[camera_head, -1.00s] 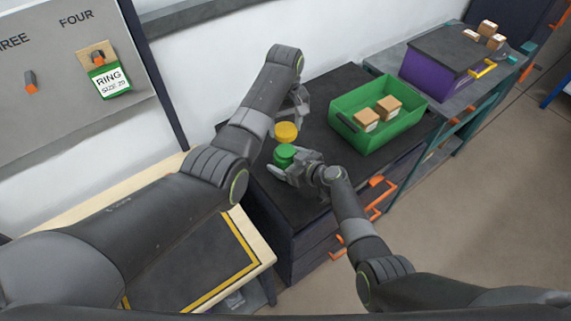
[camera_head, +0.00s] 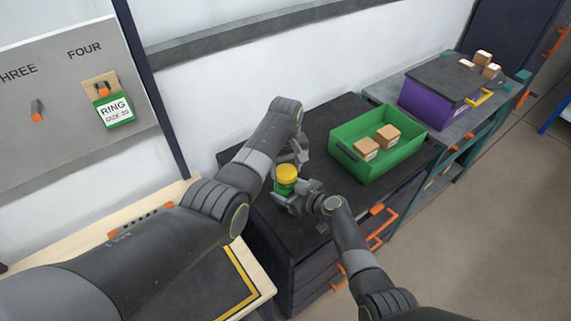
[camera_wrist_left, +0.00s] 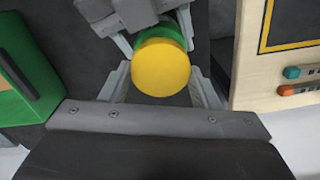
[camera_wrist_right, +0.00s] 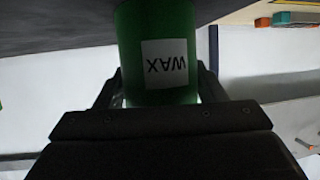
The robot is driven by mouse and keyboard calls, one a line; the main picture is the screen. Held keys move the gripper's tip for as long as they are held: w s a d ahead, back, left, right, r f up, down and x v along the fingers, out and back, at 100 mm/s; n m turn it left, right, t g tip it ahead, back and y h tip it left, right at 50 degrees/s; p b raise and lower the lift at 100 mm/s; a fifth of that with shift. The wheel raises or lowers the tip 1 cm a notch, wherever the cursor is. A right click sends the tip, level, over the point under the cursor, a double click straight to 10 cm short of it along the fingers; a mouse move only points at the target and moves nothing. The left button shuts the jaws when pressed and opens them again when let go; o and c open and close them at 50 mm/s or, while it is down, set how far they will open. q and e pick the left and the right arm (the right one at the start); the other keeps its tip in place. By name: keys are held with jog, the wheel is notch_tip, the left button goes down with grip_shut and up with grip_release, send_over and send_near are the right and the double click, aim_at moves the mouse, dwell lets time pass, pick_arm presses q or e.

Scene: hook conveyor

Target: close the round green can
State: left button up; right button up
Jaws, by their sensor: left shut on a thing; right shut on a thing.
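The round green can (camera_head: 284,188) is upright in my right gripper (camera_head: 288,196), just over or on the dark cabinet top. In the right wrist view the can (camera_wrist_right: 158,45) bears a white "WAX" label and sits between the fingers. The yellow lid (camera_head: 287,173) is on top of the can's mouth, seemingly touching it; I cannot tell if it is fully seated. My left gripper (camera_head: 296,165) is shut on the lid. In the left wrist view the lid (camera_wrist_left: 161,67) covers most of the can, with green showing behind its upper edge.
A green bin (camera_head: 378,160) with two small boxes stands on the cabinet top (camera_head: 325,102) to the right. A purple box (camera_head: 432,98) with a dark top stands further right. A wooden-edged table (camera_head: 255,285) is at the lower left. A board with labelled hooks (camera_head: 75,100) is at the left.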

pick_arm(q)
jog(key=shift+f, duration=0.1)
dwell(0.4)
jog(key=shift+f, duration=0.75)
jog(key=shift+f, duration=0.6)
pick_arm(e)
grip_shut()
pick_arm(q)
jog(key=m, duration=0.6)
jog(key=shift+d+m, duration=0.1)
jog(key=shift+m, duration=0.2)
pick_arm(e)
jog(key=shift+d, duration=0.1)
pick_arm(q)
jog(key=o, duration=1)
jog(key=shift+c, duration=0.2)
jog(key=shift+r, duration=2.25)
